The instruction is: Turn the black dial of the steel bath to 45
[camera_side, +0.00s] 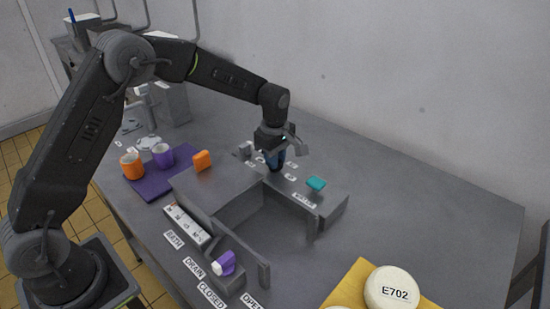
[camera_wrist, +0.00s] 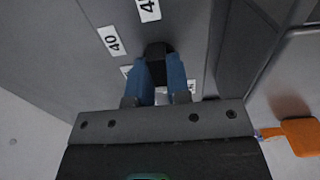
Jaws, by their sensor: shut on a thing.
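The steel bath (camera_side: 290,205) is a grey open box on the bench, with a "BATH" label (camera_side: 174,241) at its front. My gripper (camera_side: 275,164) points down at the bath's back rim among small white number labels. In the wrist view its blue fingers (camera_wrist: 160,68) are closed around the black dial (camera_wrist: 158,48), whose round dark top shows between them. A "40" label (camera_wrist: 112,41) lies to the upper left of the dial. Another label (camera_wrist: 148,10), starting with 4, is cut off at the top edge. The dial's pointer cannot be made out; the fingers partly cover other labels.
A teal handle (camera_side: 316,183) is near a "WATER" label. A purple handle (camera_side: 224,262) is by the drain labels. An orange block (camera_side: 202,160) is left of my gripper. Orange (camera_side: 132,166) and purple (camera_side: 163,155) cups stand further left.

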